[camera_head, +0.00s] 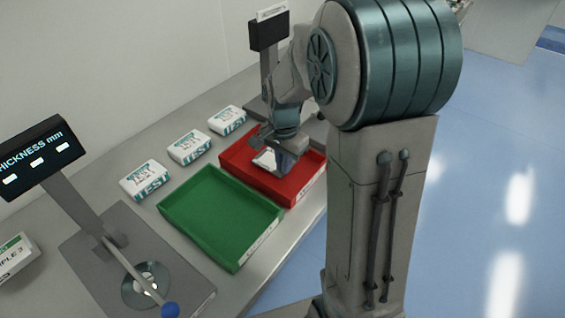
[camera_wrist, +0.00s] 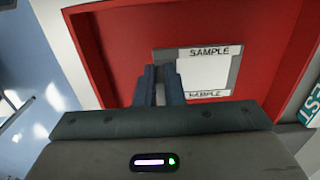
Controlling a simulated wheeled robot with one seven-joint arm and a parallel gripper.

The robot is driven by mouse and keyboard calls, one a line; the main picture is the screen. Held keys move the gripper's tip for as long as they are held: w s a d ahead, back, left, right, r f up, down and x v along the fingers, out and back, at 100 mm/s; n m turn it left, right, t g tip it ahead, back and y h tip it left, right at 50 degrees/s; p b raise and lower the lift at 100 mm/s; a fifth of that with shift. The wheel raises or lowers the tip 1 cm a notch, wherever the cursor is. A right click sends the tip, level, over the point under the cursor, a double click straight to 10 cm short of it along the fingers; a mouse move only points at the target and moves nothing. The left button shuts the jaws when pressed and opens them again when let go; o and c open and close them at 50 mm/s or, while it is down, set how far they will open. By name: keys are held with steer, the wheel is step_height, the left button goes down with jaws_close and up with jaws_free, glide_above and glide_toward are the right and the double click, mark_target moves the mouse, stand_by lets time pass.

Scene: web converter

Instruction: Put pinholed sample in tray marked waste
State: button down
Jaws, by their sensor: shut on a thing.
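My gripper (camera_head: 268,148) is over the red tray (camera_head: 307,191) on the bench. In the wrist view my gripper (camera_wrist: 160,76) is shut on the edge of a square sample (camera_wrist: 209,52). I cannot tell whether the sample touches the tray floor. No pinholes can be made out. The red tray's front label is too small to read.
A green tray (camera_head: 190,216) stands empty left of the red tray. Several white TEST packs (camera_head: 188,147) line the wall side. A thickness gauge (camera_head: 40,155) and a SAMPLE box (camera_head: 14,255) stand at the left. A second display (camera_head: 269,31) stands behind the red tray.

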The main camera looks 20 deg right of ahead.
steer(key=shift+f, duration=0.2)
steer(key=shift+f, duration=0.25)
steer(key=c, duration=1.5)
jaws_free()
steer(key=shift+c, duration=0.2)
steer(key=shift+r, duration=0.1)
